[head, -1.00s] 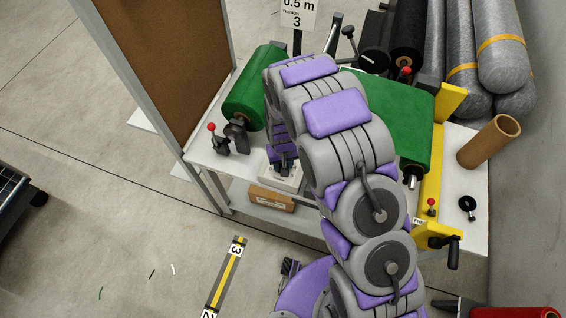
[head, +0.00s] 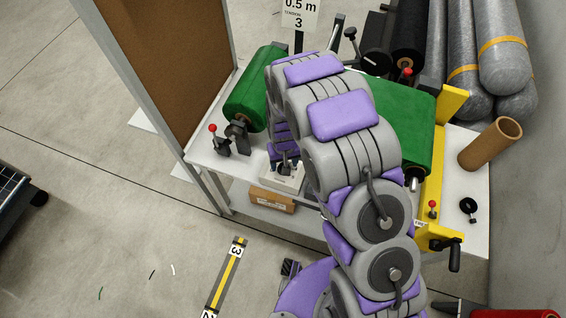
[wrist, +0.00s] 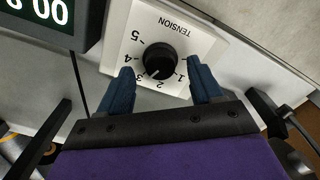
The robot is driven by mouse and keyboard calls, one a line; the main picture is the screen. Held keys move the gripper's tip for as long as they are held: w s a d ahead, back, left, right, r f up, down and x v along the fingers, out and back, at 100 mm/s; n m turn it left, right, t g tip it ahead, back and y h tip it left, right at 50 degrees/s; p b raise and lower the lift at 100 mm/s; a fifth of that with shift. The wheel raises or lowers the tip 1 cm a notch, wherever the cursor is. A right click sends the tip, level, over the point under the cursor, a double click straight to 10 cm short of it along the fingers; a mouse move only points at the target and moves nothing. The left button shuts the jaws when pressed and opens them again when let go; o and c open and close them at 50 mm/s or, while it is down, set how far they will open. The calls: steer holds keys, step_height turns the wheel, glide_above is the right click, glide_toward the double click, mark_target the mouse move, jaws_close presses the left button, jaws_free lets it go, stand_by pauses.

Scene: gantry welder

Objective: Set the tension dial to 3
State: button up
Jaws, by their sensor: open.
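The tension dial is a black round knob (wrist: 160,60) on a white plate (wrist: 207,48) marked TENSION with numbers 1 to 5, upside down in the wrist view. The knob's small white mark points toward the 2–3 side of the scale; its exact setting is hard to read. My gripper (wrist: 160,67) is open, with one blue finger on each side of the knob and visible gaps between. In the head view the white dial box (head: 291,186) shows below my gripper, and my arm hides part of it.
A sign (head: 298,16) reads 0.5 m, tension 3. A green roll (head: 255,88) and a red-knobbed lever (head: 216,140) stand left of the arm. A lit display (wrist: 40,18) and a cable are near the dial. A cardboard box (head: 272,199) lies below.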

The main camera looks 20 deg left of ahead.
step_height(320, 180, up, 16)
steer(key=shift+a+f+p, duration=0.15)
steer(key=shift+a+p, duration=0.05)
steer(key=shift+p, duration=0.15)
stand_by(0.5)
